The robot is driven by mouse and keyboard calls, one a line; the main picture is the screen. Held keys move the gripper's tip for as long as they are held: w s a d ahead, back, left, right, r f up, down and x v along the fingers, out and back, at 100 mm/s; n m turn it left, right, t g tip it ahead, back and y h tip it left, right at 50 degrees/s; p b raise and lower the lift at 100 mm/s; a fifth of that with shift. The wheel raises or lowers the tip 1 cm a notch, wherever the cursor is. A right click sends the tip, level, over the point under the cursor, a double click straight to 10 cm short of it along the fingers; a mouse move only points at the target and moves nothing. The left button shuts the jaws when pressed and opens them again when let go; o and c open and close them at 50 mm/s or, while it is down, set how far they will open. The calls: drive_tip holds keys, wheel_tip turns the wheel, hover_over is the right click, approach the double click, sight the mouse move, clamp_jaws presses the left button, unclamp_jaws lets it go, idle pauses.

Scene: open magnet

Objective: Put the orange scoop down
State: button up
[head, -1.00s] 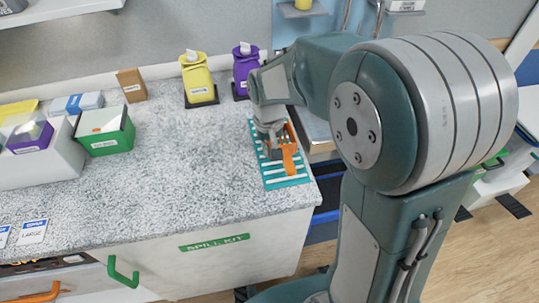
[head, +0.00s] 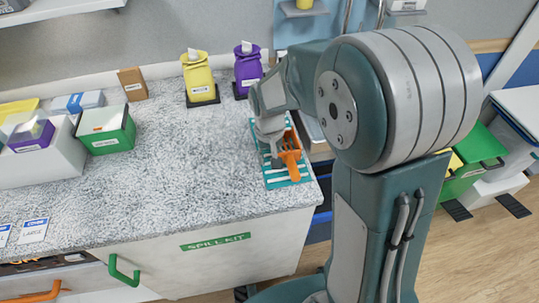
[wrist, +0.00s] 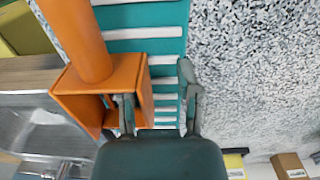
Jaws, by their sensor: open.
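The orange scoop (head: 290,160) rests on a teal mat with white stripes (head: 283,182) near the right front corner of the counter. My gripper (head: 270,152) is low over the mat, just left of the scoop in the head view, with its fingers hard to make out there. In the wrist view the scoop (wrist: 92,45) is at the left, handle upward. My gripper (wrist: 156,86) has its fingers spread apart. The left finger overlaps the scoop's wall; whether it touches is unclear. The right finger is clear of the scoop, over the mat (wrist: 145,46).
Yellow (head: 201,82) and purple (head: 247,70) dispensers stand behind the mat. A green box (head: 105,130) and a white bin (head: 40,165) are at the left. The middle counter (head: 170,165) is clear. The counter's edge is close to the mat's right side.

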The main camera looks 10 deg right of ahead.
drive_tip(key=shift+r, duration=0.1)
wheel_tip(320, 180, up, 12)
drive_tip(key=s+d+r+t, duration=0.2)
drive_tip(key=s, duration=0.7)
drive_tip(key=s+d+r+t, duration=0.2)
drive_tip(key=s+t, duration=0.1)
drive_tip(key=s, duration=0.5)
drive_tip(key=shift+s+d+r+t, duration=0.2)
drive_tip(key=shift+s+r+t, duration=0.1)
drive_tip(key=shift+s+r, duration=0.05)
idle(0.8)
